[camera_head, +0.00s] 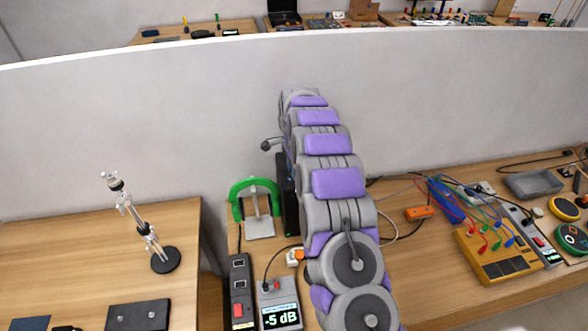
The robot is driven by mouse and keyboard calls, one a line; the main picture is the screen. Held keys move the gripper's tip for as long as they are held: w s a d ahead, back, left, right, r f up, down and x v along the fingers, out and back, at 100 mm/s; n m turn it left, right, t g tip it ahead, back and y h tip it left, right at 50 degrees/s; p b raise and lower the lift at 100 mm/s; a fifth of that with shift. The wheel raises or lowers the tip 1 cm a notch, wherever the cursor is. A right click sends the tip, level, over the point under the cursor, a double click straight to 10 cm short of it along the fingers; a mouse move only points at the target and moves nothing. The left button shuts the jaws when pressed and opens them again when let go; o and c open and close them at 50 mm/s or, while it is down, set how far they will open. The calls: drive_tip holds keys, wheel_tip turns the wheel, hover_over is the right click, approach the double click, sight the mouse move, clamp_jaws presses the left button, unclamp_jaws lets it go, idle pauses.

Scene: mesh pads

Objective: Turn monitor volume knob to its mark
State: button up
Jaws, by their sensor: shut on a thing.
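A small grey box with a lit screen (279,306) reads "-5 dB" in green at the bottom centre. A dark upright box (287,200), possibly the monitor, stands behind my arm and is mostly covered by it. I cannot see the volume knob or its mark. My purple and grey arm rises from the bottom right of centre to the upper middle. Its links hide the far end, so my gripper and whatever it touches cannot be seen.
A green headphone-like arch on a stand (254,205) is left of the dark box. A black power strip (241,291) lies in front. A jointed stand (144,224) is on the left table. A yellow device (497,255) with cables is at right. A grey partition (120,115) runs behind.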

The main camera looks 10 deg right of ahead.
drive_tip(key=shift+w+r, duration=0.15)
drive_tip(key=o, duration=1)
drive_tip(key=shift+o, duration=0.2)
wheel_tip(320, 180, up, 17)
idle(0.3)
drive_tip(key=shift+a, duration=0.1)
